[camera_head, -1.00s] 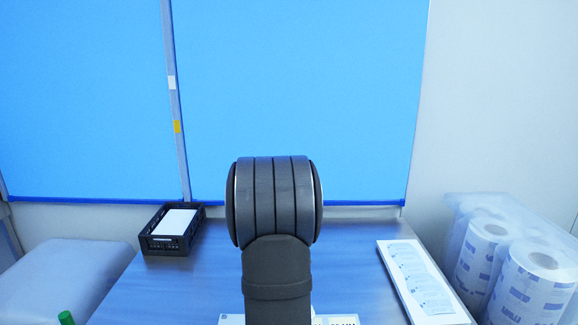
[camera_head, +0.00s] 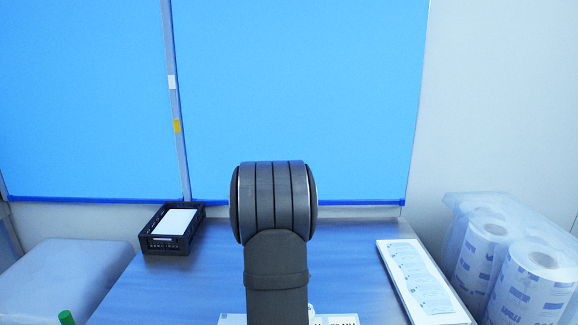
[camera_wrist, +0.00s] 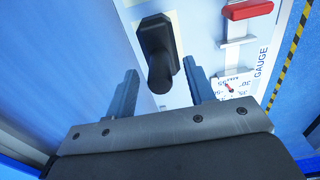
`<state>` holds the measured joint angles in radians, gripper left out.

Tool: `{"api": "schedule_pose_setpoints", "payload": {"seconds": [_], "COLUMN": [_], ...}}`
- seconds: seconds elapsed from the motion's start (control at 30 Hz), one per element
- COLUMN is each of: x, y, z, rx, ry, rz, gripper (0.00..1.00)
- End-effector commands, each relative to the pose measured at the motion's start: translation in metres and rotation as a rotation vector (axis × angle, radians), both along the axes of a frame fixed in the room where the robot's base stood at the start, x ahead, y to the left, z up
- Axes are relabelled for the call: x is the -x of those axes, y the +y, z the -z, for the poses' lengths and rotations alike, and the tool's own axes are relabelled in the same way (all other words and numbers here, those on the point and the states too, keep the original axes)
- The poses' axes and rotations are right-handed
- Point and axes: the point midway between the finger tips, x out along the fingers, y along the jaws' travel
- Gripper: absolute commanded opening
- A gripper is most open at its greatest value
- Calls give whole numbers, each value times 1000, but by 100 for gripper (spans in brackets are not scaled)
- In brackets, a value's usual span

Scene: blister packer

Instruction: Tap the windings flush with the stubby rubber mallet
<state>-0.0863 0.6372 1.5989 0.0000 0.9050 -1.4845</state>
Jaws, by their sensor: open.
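My gripper (camera_wrist: 160,90) shows in the wrist view with its two blue-grey fingers apart and nothing gripped. A black object (camera_wrist: 156,42) with a blocky upper part and a rounded stub lies ahead of and partly between the fingertips, over a white panel. It may be the rubber mallet, but I cannot tell for sure. In the head view, wound rolls of printed film (camera_head: 536,284) stand upright at the right, under clear plastic. I cannot tell whether these are the windings. My arm hides the middle of the table there, and the gripper is out of sight.
The white panel (camera_wrist: 194,22) carries the word GAUGE, a dial (camera_wrist: 237,84) and a red handle (camera_wrist: 248,10) at the right. A black crate (camera_head: 166,243) and a white tray (camera_head: 388,262) stand on the blue-grey table (camera_head: 205,285). Bare table lies left of my arm.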

Motion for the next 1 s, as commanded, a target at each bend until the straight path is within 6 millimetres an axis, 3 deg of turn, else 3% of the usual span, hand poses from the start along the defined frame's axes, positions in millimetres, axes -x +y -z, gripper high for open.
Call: {"api": "schedule_pose_setpoints", "payload": {"seconds": [0.07, 0.3, 0.33, 0.57, 1.0], "x": [0, 0, 0, 0, -1], "y": [0, 0, 0, 0, 0], "z": [0, 0, 0, -2, -36], "rx": [0, 0, 0, 0, 0], "ry": [0, 0, 0, -1, -3], "rz": [0, 0, 0, 0, 0], "gripper": [49, 2, 0, 0, 0]}}
